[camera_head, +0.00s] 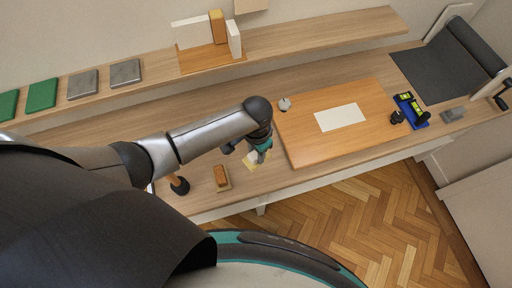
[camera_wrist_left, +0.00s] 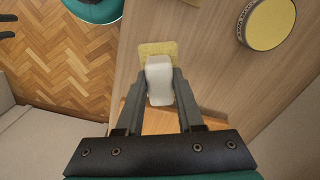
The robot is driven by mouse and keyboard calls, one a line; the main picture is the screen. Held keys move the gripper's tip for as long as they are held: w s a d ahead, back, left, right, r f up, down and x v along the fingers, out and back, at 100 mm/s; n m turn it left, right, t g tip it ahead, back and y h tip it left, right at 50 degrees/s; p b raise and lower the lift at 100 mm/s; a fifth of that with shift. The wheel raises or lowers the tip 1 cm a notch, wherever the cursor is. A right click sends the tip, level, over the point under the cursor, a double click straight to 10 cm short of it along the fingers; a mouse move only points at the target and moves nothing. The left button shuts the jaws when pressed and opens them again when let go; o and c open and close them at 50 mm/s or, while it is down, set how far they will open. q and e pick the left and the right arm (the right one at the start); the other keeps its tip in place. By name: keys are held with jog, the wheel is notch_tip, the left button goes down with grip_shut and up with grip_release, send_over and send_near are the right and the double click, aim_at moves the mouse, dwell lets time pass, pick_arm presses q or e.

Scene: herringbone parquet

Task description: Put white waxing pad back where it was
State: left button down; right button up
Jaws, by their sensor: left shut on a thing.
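My left gripper (camera_head: 262,153) is shut on the white waxing pad (camera_wrist_left: 158,82), a white block between its two fingers in the left wrist view. In the head view the white pad (camera_head: 252,157) shows partly below the fingers. A flat yellow square (camera_wrist_left: 158,49) lies at the pad's far end; I cannot tell whether it is the pad's base or a separate piece on the bench. The pad is over the bench near its front edge.
An orange block on a pale base (camera_head: 221,177) stands left of the gripper. A wooden board (camera_head: 300,135) with a white sheet (camera_head: 340,117) lies to the right. A round yellow-topped thing (camera_wrist_left: 270,22) is nearby. The back shelf (camera_head: 300,42) holds blocks and tiles.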

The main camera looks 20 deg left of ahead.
pick_arm(q)
jog(key=shift+r, duration=0.1)
jog(key=shift+p, duration=0.35)
notch_tip(320, 180, down, 5)
jog(key=b, duration=0.3)
jog(key=shift+f+b, duration=1.15)
jog(key=shift+f, duration=0.4)
jog(key=shift+f, duration=0.3)
jog(key=shift+c, duration=0.7)
grip_release()
jog(key=shift+r, duration=0.1)
